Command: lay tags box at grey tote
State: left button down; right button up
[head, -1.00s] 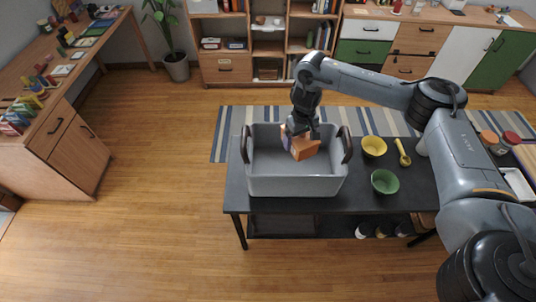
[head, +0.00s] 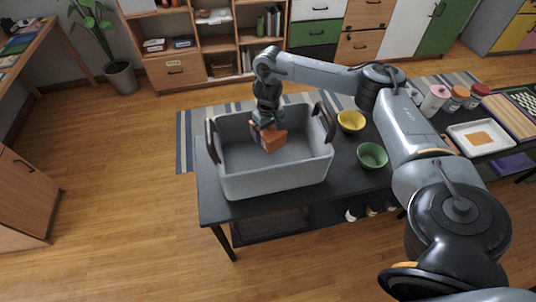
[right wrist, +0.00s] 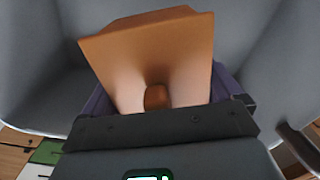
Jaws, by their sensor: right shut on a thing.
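The tags box (head: 271,141), an orange box, is held inside the grey tote (head: 277,180), over its floor near the back. My right gripper (head: 267,125) reaches down into the tote from above and is shut on the box. In the right wrist view the box (right wrist: 150,48) fills the middle, with an orange face and paler sides, and the tote's grey walls (right wrist: 38,70) stand around it. I cannot tell whether the box touches the tote floor. My left gripper is not in view.
The tote stands on a dark table (head: 215,207), with brown handles at its two ends. A yellow bowl (head: 351,121) and a green bowl (head: 372,156) stand right of it. Jars (head: 436,100) and a white tray (head: 480,138) are further right. Wooden shelves (head: 225,45) stand behind.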

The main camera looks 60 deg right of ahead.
notch_tip(320, 180, down, 6)
jog(key=b, duration=0.2)
jog(key=shift+r+b, duration=0.15)
jog(key=shift+b, duration=0.25)
notch_tip(320, 180, down, 3)
jog(key=shift+f+b, duration=0.2)
jog(key=shift+b, duration=0.35)
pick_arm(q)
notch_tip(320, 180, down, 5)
pick_arm(e)
jog(key=o, duration=0.7)
jog(key=shift+f, duration=0.15)
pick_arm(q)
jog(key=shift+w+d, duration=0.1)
pick_arm(e)
jog(key=shift+w, duration=0.1)
